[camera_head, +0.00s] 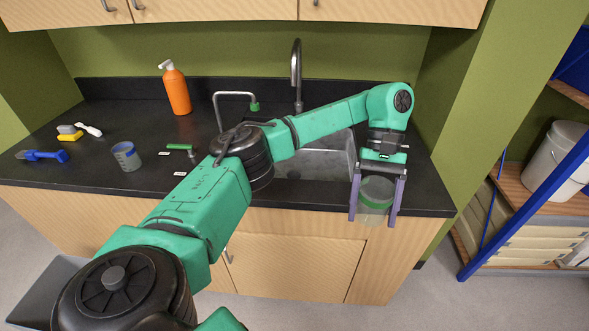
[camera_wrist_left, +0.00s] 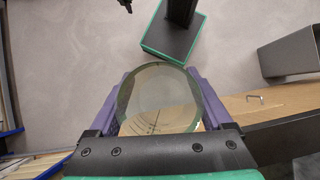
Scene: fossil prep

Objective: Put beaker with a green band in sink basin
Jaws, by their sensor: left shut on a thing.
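The beaker with a green band (camera_head: 376,196) is clear glass and upright. My left gripper (camera_head: 376,206) is shut on it, with one purple finger on each side. In the head view it hangs at the counter's front edge, to the right of the sink. In the left wrist view the beaker (camera_wrist_left: 158,98) shows as a round rim between the fingers. The steel sink basin (camera_head: 318,165) lies to the left of the beaker and behind it, partly hidden by my left arm. My right gripper is not in view.
A tall faucet (camera_head: 297,75) rises behind the basin. A smaller green-tipped tap (camera_head: 236,95), an orange bottle (camera_head: 176,90), a blue-banded beaker (camera_head: 126,156), a green-handled tool (camera_head: 181,147) and brushes stand or lie to the left. A shelf with a white bucket (camera_head: 556,160) is at right.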

